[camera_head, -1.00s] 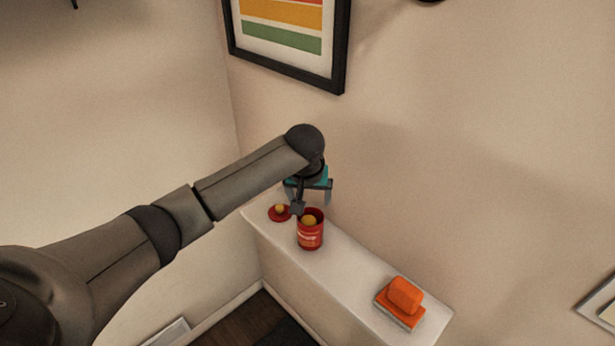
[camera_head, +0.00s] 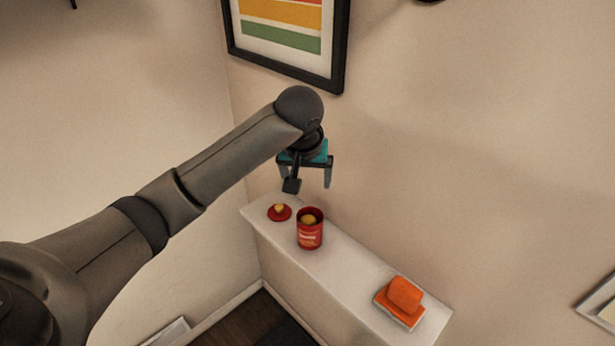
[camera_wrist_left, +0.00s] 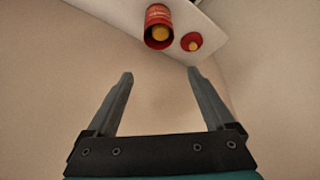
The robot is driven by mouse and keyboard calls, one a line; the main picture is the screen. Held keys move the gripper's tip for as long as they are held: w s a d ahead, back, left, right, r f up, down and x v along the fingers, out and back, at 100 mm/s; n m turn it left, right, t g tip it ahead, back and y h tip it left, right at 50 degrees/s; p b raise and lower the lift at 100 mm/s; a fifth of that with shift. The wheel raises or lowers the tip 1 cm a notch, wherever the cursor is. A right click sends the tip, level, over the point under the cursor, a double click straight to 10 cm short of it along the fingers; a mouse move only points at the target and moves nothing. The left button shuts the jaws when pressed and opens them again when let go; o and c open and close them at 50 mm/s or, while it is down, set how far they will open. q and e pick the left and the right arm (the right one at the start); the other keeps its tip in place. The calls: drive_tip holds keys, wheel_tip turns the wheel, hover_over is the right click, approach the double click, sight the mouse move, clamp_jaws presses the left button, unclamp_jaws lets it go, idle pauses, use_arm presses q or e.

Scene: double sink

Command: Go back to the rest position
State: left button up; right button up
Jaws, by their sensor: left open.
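My left gripper (camera_head: 309,183) is open and empty. It hangs in the air above the white ledge, above a red can and clear of it. In the left wrist view its two fingers (camera_wrist_left: 160,84) are spread wide with nothing between them. The red can (camera_head: 310,234) stands upright on the ledge, its top open, with something yellow (camera_head: 309,219) inside. It also shows in the left wrist view (camera_wrist_left: 157,16). A red lid with a yellow knob (camera_head: 279,212) lies beside the can, and shows in the left wrist view (camera_wrist_left: 191,42). My right gripper is not in view.
The narrow white ledge (camera_head: 352,273) runs along the wall. An orange block on a pale-edged base (camera_head: 404,295) sits at its near right end. A black-framed picture (camera_head: 340,45) hangs on the wall behind my left gripper. The air left of the ledge is free.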

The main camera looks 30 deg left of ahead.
use_arm(q)
drive_tip(key=s+d+f+m+h, duration=0.2)
drive_tip(key=s+d+f+m, duration=0.3)
drive_tip(key=s+d+f, duration=0.65)
drive_tip(key=s+a+f+m+g, duration=0.1)
drive_tip(key=s+a, duration=0.1)
drive_tip(key=s, duration=0.6)
drive_tip(key=s+a+f, duration=0.1)
drive_tip(key=s+f, duration=0.1)
drive_tip(key=s, duration=0.7)
wheel_tip(320, 180, down, 32)
drive_tip(key=s+g+b, duration=0.1)
drive_tip(key=s+b, duration=0.1)
drive_tip(key=b, duration=0.9)
drive_tip(key=s+a+f+b, duration=0.1)
drive_tip(key=s+f+b, duration=0.3)
drive_tip(key=s+f, duration=0.3)
drive_tip(key=s+a+f+g+b, duration=0.1)
drive_tip(key=s+f+b, duration=0.4)
drive_tip(key=f, duration=1.1)
drive_tip(key=s, duration=0.3)
drive_tip(key=shift+a+f+g, duration=0.3)
drive_tip(key=shift+a, duration=0.1)
